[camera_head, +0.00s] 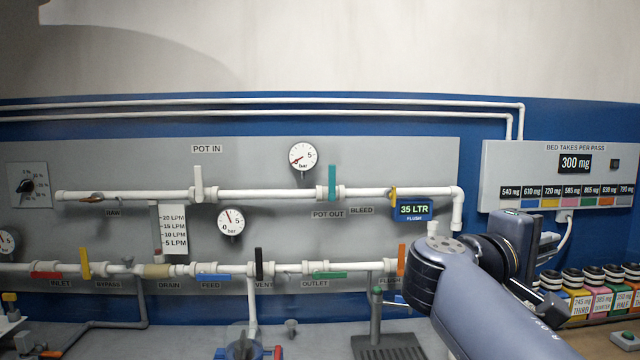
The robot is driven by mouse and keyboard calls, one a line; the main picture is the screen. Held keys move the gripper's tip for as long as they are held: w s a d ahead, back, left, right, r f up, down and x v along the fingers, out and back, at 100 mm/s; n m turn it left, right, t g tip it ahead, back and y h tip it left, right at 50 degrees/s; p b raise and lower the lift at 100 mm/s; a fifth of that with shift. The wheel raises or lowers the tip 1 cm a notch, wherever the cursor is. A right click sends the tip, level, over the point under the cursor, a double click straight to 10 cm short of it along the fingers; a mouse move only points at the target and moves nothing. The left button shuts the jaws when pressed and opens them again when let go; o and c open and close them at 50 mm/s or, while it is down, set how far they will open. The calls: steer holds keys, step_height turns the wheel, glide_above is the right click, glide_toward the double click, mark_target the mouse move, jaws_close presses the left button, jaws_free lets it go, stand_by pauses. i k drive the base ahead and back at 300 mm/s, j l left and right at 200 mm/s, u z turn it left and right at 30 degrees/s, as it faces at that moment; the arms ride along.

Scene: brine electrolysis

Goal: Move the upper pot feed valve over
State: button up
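The upper pipe (265,194) carries a white-handled valve (198,183) under the POT IN label (207,149). Its handle stands upright, across the pipe. A teal-handled valve (332,182) near the POT OUT label (328,214) also stands upright on this pipe. On the lower pipe, a blue handle (213,277) over the FEED label (210,285) lies along the pipe. My gripper (545,243) is at the right, beyond my wrist, far from these valves and touching none of them. Its fingertips are not clearly seen, so its opening cannot be told.
Gauges (303,157) and a 35 LTR display (413,210) sit on the panel. Other lower-pipe handles include a black upright one (259,263). Several labelled jars (598,300) stand at the right below a 300 mg board (575,163). Space before the upper pipe's left half looks clear.

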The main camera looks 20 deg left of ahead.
mark_target(199, 198)
steer(key=i+j+u, duration=0.15)
steer(key=u, duration=0.25)
steer(key=i+j+u, duration=0.15)
steer(key=u, duration=0.25)
steer(key=i+j+u, duration=0.2)
steer(key=u, duration=0.2)
steer(key=i+u, duration=0.25)
steer(key=u, duration=0.15)
steer(key=i+l+u, duration=0.1)
steer(key=i+u, duration=0.15)
steer(key=i, duration=1)
